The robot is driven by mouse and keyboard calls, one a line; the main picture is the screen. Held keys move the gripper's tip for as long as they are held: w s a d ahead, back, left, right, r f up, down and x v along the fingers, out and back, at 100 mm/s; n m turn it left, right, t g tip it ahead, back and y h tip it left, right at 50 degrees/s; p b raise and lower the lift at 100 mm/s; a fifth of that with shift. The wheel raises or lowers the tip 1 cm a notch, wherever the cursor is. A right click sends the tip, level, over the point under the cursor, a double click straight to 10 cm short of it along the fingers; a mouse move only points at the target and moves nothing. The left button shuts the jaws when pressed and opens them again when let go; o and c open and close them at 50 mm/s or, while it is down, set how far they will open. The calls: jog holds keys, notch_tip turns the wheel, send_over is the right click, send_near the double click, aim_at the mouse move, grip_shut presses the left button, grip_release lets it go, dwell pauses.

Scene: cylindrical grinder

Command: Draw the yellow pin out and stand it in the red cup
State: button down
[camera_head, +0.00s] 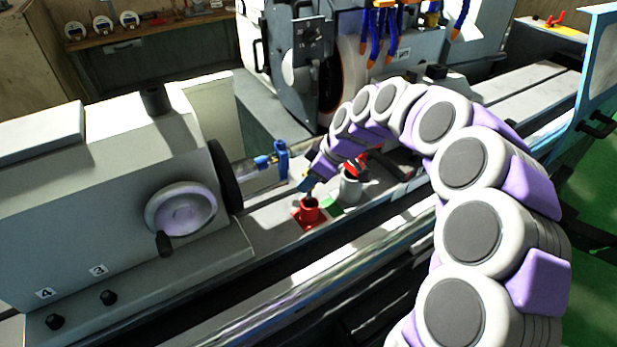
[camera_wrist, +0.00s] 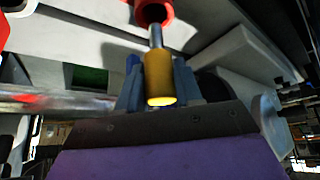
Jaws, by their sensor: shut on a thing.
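The yellow pin (camera_wrist: 158,78) has a yellow grip and a bare metal shank. My gripper (camera_wrist: 158,88) is shut on the yellow grip, one blue-grey finger on each side. The shank points away from the gripper to the red cup (camera_wrist: 152,10), and its end overlaps the cup's mouth. I cannot tell how deep the shank reaches. In the head view the red cup (camera_head: 309,212) stands upright on a red base on the machine bed. My gripper (camera_head: 308,186) is right above it there, and the pin is mostly hidden.
A blue upright fixture (camera_head: 281,160) stands behind the cup to the left. A green patch (camera_head: 331,206) and a grey cylinder (camera_head: 351,187) with red on top are just right of the cup. The handwheel (camera_head: 181,209) is at the left.

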aim_at(309, 199)
jog(key=shift+f+b, duration=1.3)
jog(key=shift+f, duration=1.55)
jog(key=c, duration=0.7)
grip_release()
jog(key=shift+o, duration=0.2)
jog(key=p+v, duration=0.4)
jog(key=v, duration=1.3)
jog(key=shift+d+r, duration=0.1)
